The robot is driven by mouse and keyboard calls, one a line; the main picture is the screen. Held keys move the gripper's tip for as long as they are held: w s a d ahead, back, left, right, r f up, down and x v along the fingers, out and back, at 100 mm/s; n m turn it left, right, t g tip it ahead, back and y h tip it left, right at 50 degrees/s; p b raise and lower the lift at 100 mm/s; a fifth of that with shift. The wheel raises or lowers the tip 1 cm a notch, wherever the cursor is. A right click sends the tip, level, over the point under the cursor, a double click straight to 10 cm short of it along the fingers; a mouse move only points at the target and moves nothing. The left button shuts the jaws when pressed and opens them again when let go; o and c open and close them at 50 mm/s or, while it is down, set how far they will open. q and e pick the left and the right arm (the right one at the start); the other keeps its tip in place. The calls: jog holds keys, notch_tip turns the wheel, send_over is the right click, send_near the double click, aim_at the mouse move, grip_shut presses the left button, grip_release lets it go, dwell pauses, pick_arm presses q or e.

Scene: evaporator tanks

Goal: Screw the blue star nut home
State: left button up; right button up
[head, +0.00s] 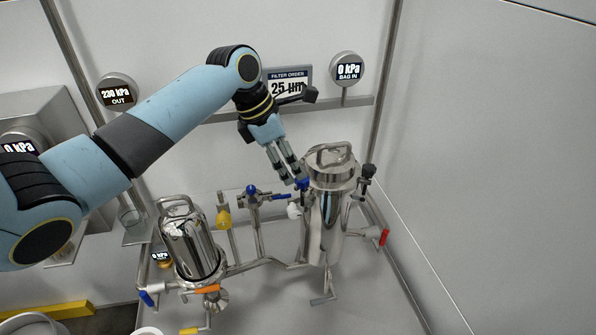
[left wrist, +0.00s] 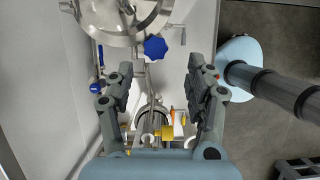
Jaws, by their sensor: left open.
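The blue star nut (head: 304,184) sits at the left side of the tall steel vessel (head: 326,230), just below its lid (head: 331,168). It shows more clearly in the left wrist view (left wrist: 155,47), beside the round lid rim (left wrist: 122,32). My left gripper (head: 291,181) reaches down to the nut from the upper left. In the left wrist view its fingers (left wrist: 160,75) are spread apart and empty, with the nut between and beyond the tips. I cannot tell how far the nut is threaded. My right gripper shows in neither view.
A shorter steel vessel (head: 192,248) stands at the left. Between the vessels are a yellow handle (head: 223,217) and a blue-handled valve (head: 253,193). A red handle (head: 384,237) juts out at right. A sign (head: 288,82) and a gauge (head: 347,69) are behind.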

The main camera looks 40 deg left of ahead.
aim_at(302, 183)
pick_arm(q)
jog(key=w+f, duration=0.1)
jog(key=w+d+f, duration=0.1)
jog(key=f, duration=0.1)
jog(key=shift+w, duration=0.1)
jog(key=shift+f, duration=0.65)
jog(key=shift+c, duration=2)
jog(key=c, duration=0.4)
jog(key=shift+c, duration=1.3)
grip_shut()
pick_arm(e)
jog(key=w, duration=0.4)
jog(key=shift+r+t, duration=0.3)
pick_arm(q)
jog(key=shift+m, duration=0.4)
